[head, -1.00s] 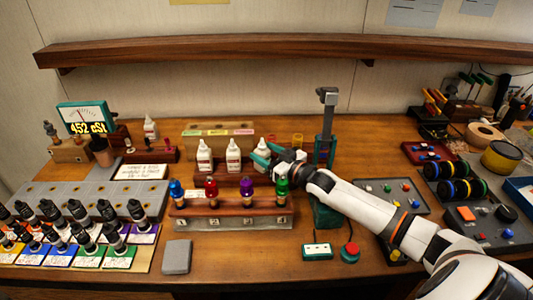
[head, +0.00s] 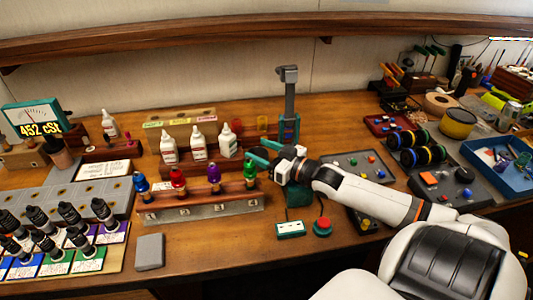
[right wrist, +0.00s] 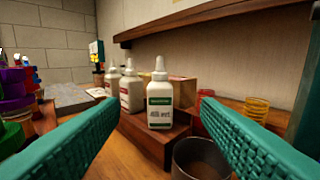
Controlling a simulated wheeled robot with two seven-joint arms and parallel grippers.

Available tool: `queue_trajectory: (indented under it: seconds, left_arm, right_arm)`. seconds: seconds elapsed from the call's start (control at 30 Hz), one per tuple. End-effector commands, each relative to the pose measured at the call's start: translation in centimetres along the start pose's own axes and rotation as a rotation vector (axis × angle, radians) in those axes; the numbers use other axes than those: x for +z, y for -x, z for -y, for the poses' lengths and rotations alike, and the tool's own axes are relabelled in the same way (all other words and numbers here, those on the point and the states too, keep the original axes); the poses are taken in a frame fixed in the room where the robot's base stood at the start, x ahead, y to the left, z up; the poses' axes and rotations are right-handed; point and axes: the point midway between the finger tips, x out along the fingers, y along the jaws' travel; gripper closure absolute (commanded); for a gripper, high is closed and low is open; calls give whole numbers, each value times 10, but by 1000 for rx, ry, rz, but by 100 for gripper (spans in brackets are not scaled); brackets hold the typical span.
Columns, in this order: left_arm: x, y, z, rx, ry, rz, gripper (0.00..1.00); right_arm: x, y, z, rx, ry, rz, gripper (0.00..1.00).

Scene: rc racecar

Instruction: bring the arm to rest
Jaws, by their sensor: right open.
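My right gripper (head: 254,154) is open and empty, its teal fingers just right of the rightmost white dropper bottle (head: 227,142). In the right wrist view the two fingers spread wide, and that labelled bottle (right wrist: 160,100) stands upright beyond the gap between them, apart from both. Two more white bottles (head: 169,148) (head: 198,145) stand to its left on the same wooden rack. My right arm reaches in from the lower right, over the table. My left gripper is not in view.
A rack with blue, red, purple and green capped pieces (head: 214,177) stands in front of the bottles. A teal stand with a grey column (head: 289,100) rises behind the gripper. A red button (head: 322,224) and button panels (head: 360,165) lie near the arm. A shelf (head: 200,38) runs above.

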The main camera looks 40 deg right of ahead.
Motion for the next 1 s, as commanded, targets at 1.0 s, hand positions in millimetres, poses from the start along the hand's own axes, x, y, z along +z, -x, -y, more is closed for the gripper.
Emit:
queue_trajectory:
  seconds: [1.0]
  left_arm:
    - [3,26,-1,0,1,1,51]
  right_arm:
    - [27,14,0,0,2,0,42]
